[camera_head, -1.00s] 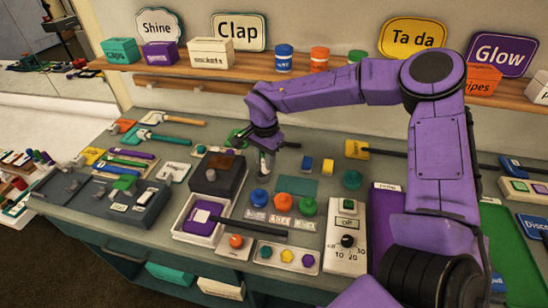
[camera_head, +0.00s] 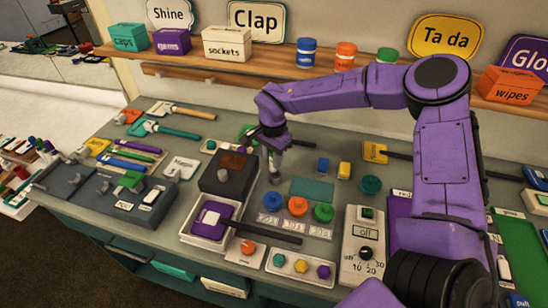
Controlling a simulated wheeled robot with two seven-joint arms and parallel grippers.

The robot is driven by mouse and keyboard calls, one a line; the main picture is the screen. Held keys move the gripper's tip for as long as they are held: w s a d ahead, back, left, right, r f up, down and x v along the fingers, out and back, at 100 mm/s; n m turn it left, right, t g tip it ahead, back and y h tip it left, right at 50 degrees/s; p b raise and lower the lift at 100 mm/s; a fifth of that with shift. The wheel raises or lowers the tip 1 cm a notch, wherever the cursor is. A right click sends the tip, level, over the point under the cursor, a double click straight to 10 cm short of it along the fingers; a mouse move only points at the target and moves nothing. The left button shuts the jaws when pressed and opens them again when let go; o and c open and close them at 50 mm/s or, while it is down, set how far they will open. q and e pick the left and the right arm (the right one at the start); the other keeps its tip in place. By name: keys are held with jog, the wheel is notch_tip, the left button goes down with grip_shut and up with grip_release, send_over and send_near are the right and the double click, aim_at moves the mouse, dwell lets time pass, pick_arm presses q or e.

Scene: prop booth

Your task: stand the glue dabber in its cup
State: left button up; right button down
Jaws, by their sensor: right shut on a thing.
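My right gripper (camera_head: 272,146) hangs over the back middle of the bench, pointing down. It is shut on a small, slim grey thing (camera_head: 275,168), which seems to be the glue dabber, held about upright below the jaws. It is small and partly covered by the fingers. I cannot tell whether its lower end touches the bench or sits in a cup. No cup can be made out clearly around it. My left gripper is not in view.
A dark box (camera_head: 220,187) with a brown top stands just left of the gripper. A white tray (camera_head: 190,235) with a purple, dark-handled tool is in front of it. Blue and yellow blocks (camera_head: 343,170) lie to the right. Several hammers and pens lie at left.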

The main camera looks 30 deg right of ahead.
jog(key=shift+s+r+p, duration=0.35)
jog(key=shift+s+r, duration=0.35)
jog(key=shift+s, duration=0.35)
jog(key=shift+s+a+r+p, duration=0.1)
jog(key=shift+r+p, duration=0.05)
jog(key=shift+p, duration=0.4)
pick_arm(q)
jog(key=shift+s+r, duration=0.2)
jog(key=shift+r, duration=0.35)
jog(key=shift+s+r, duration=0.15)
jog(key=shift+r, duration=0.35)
pick_arm(e)
jog(key=shift+s, duration=0.3)
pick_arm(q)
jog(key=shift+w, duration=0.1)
pick_arm(e)
jog(key=shift+w, duration=0.15)
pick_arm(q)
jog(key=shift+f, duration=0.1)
pick_arm(e)
jog(key=shift+w+a+f+b, duration=0.1)
jog(key=shift+w+f+b, duration=0.15)
jog(key=shift+f+b, duration=0.6)
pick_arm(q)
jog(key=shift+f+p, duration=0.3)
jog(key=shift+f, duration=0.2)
pick_arm(e)
jog(key=shift+f, duration=0.25)
jog(key=shift+f, duration=0.95)
